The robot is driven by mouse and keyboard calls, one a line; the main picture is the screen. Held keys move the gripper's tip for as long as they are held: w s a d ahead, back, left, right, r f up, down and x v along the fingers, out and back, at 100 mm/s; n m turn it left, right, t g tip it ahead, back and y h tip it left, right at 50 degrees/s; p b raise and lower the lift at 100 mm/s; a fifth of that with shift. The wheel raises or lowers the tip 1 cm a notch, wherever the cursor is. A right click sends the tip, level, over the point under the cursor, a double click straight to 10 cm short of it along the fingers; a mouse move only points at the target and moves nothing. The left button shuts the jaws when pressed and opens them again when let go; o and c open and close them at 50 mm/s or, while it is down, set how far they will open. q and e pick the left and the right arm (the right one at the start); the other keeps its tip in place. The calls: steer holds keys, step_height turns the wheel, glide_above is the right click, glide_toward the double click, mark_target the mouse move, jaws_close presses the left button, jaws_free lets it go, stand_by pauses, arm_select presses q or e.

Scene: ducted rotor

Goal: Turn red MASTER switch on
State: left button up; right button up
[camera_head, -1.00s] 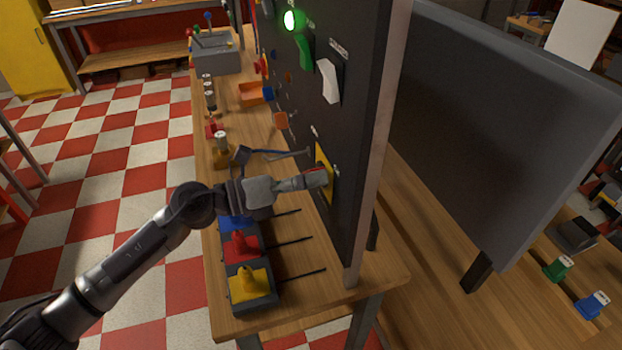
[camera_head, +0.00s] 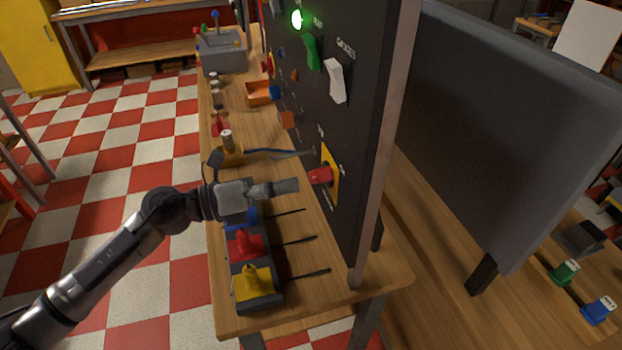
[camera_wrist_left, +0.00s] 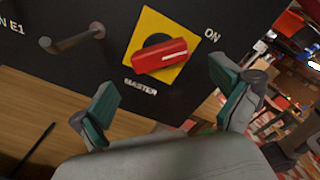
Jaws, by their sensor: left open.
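The red MASTER switch (camera_head: 320,176) sits on a yellow plate (camera_head: 331,160) on the black upright panel. In the left wrist view the red handle (camera_wrist_left: 160,57) shows clearly, and its white-marked end points toward the ON label (camera_wrist_left: 212,36). My left gripper (camera_head: 296,186) is to the left of the switch with a small gap and does not touch it. In the left wrist view its two green-padded fingers (camera_wrist_left: 168,92) are spread wide with nothing between them. My right gripper is not in view.
The panel (camera_head: 365,120) carries a lit green lamp (camera_head: 297,19), a green rocker (camera_head: 313,52) and a white rocker (camera_head: 336,82). A metal peg (camera_wrist_left: 75,40) sticks out left of the switch. Red and yellow blocks (camera_head: 252,281) stand on the bench below my left arm.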

arm_select(q)
steer(key=v, duration=0.6)
steer(key=shift+a, duration=0.25)
steer(key=shift+s, duration=0.1)
